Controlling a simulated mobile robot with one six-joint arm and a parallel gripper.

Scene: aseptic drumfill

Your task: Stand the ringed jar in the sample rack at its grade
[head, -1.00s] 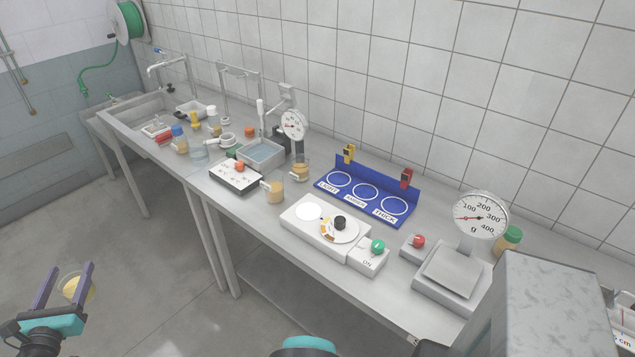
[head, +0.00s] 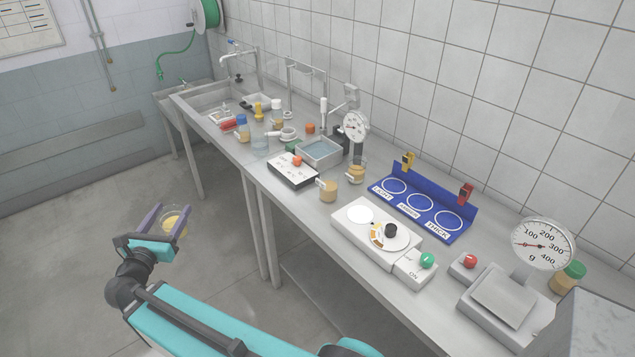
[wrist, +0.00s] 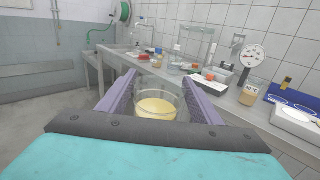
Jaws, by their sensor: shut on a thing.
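My gripper (head: 166,221) is shut on a clear glass jar (head: 174,222) with a pale yellow filling. It holds the jar in the air left of the bench, over the floor. In the wrist view the jar (wrist: 156,107) sits upright between the two purple fingers; I cannot make out a ring on it. The blue sample rack (head: 459,233) stands on the bench by the wall, with white circles labelled LIGHT, a middle word too small to read surely, and THICK. All three circles look empty. A yellow clip and a red clip sit on its back wall.
The long steel bench (head: 310,212) carries a white dial unit (head: 372,236) before the rack, a scale (head: 503,300) at right, a water bath (head: 320,152), a black-edged box (head: 292,172) and amber jars (head: 328,190). The floor left of the bench is clear.

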